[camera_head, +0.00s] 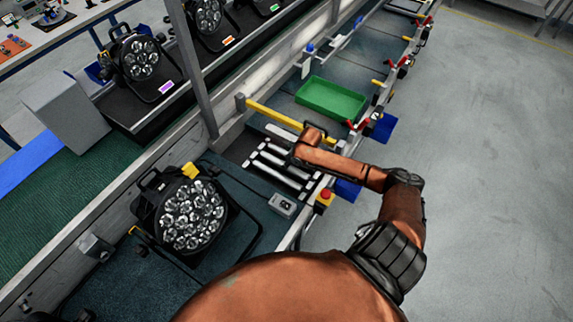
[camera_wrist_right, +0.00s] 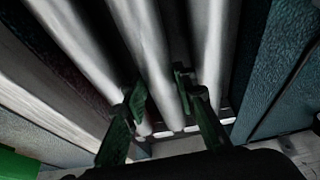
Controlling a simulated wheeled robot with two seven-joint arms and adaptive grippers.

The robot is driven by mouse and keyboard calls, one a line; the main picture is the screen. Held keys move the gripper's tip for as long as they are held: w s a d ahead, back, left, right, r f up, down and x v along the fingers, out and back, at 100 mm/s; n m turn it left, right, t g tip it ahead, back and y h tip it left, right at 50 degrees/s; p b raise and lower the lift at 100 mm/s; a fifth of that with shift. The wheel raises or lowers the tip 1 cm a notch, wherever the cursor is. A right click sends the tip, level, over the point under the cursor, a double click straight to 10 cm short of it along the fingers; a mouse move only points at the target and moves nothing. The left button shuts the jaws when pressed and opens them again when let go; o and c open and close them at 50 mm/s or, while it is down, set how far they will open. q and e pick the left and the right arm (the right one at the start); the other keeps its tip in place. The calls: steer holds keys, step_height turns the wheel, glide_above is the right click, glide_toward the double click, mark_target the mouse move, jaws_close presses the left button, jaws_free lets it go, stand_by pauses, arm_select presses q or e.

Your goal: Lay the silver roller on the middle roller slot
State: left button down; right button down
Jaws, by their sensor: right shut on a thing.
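In the right wrist view, several silver rollers run side by side. My right gripper (camera_wrist_right: 161,92) has its green-padded fingers on either side of the middle silver roller (camera_wrist_right: 150,50), shut on it near its end. Another roller (camera_wrist_right: 75,42) lies to its left and one (camera_wrist_right: 209,50) to its right. My left gripper is not in view.
A round stage light (camera_head: 192,214) stands left of the rollers. A small switch box (camera_head: 282,204) and a red button (camera_head: 326,193) sit close to the bed. A green tray (camera_head: 331,99) lies beyond, behind a yellow bar (camera_head: 275,115). Open floor is on the right.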

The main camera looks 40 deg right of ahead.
stand_by(0.3)
steer(key=c, duration=1.5)
jaws_free()
steer(key=shift+s, duration=0.1)
steer(key=v, duration=1.2)
